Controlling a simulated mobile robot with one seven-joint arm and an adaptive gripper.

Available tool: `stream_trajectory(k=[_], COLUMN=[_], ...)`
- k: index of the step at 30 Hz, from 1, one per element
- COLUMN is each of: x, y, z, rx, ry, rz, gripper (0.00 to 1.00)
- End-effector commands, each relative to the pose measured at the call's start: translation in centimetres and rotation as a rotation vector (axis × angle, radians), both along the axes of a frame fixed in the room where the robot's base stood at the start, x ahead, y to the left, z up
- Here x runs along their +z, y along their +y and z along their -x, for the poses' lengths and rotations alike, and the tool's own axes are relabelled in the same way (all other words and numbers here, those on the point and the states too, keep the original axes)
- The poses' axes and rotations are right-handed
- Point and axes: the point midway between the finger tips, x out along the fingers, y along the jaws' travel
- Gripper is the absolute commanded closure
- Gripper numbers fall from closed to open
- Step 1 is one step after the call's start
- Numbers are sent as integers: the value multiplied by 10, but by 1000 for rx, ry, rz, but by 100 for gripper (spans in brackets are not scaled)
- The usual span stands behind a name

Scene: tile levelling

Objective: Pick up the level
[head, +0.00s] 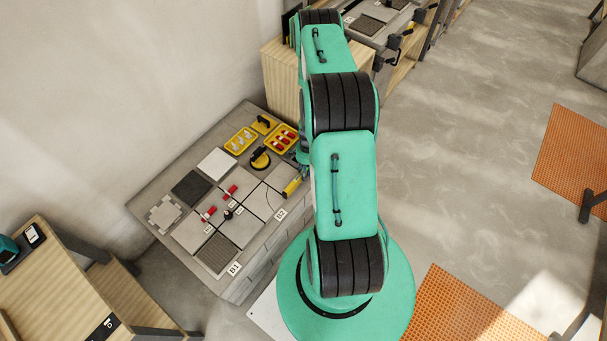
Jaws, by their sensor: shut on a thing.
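The level (291,187) is a small yellow bar with dark markings at the right side of the tiled block, close beside my arm. My gripper (303,172) is shut on the level at its upper right end. My arm hides most of the gripper, so the fingertips barely show. I cannot tell whether the level touches the tiles or is held just above them.
The grey block (150,197) carries grey tiles, red clips and a black-and-yellow suction cup (260,158). Yellow trays (241,140) stand at its back. A wooden bench (50,280) is at lower left.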

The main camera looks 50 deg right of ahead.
Motion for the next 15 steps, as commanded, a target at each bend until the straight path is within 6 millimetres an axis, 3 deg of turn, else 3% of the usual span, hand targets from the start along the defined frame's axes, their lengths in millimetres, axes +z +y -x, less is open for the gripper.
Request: stream_trajectory(k=[8,15], x=[3,21], y=[0,0], z=[0,0], rx=[0,-1], ry=[0,-1], rz=[0,0], gripper=[100,100])
